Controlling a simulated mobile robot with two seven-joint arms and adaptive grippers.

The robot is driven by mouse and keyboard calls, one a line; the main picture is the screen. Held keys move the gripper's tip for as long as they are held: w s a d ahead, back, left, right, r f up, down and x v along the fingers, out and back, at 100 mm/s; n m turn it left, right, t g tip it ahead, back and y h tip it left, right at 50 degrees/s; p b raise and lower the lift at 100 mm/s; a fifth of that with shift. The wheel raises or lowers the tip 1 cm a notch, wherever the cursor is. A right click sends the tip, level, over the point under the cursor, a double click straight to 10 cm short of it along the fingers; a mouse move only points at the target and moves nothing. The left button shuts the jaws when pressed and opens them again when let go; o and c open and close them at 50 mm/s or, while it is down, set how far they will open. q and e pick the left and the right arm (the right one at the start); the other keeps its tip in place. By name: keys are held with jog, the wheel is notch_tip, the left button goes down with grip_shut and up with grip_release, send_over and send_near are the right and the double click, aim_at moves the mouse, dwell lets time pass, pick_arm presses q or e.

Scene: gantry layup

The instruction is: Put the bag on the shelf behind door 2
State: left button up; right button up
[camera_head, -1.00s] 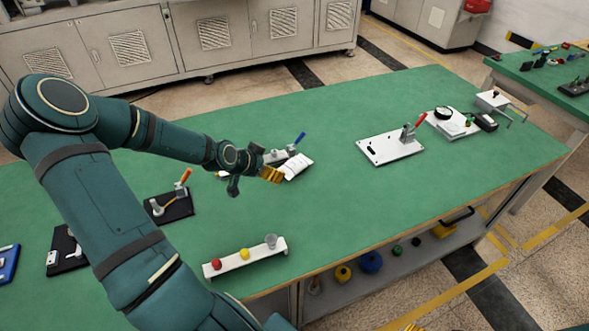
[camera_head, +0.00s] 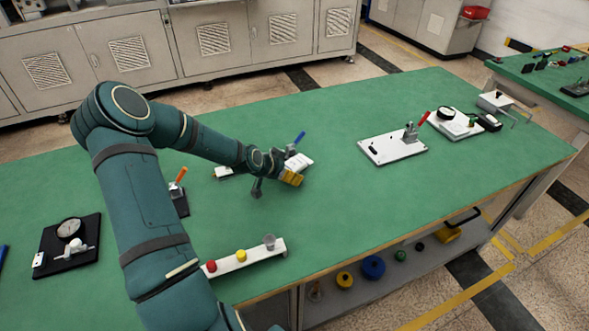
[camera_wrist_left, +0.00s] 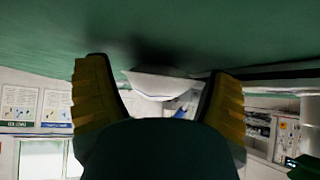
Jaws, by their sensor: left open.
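The small white bag (camera_head: 299,161) lies on the green table, just beyond my left gripper. My left gripper (camera_head: 291,178) has yellow fingertips, which overlap the bag's near edge in the head view. In the left wrist view the fingers (camera_wrist_left: 158,95) stand wide apart, with the white bag (camera_wrist_left: 160,83) between and beyond them. I cannot tell whether they touch it. My right gripper is out of view. Grey cabinets with vented doors (camera_head: 127,60) stand behind the table; I can read no door number there.
A white fixture with a blue handle (camera_head: 299,138) stands close behind the bag. A white strip (camera_head: 245,257) with a red ball, a yellow ball and a cup lies nearer. A white plate with a red-handled clamp (camera_head: 393,146) is to the right.

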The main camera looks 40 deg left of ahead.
pick_arm(q)
jog(key=shift+w+f, duration=0.1)
jog(key=c, duration=1)
jog(key=shift+c, duration=0.2)
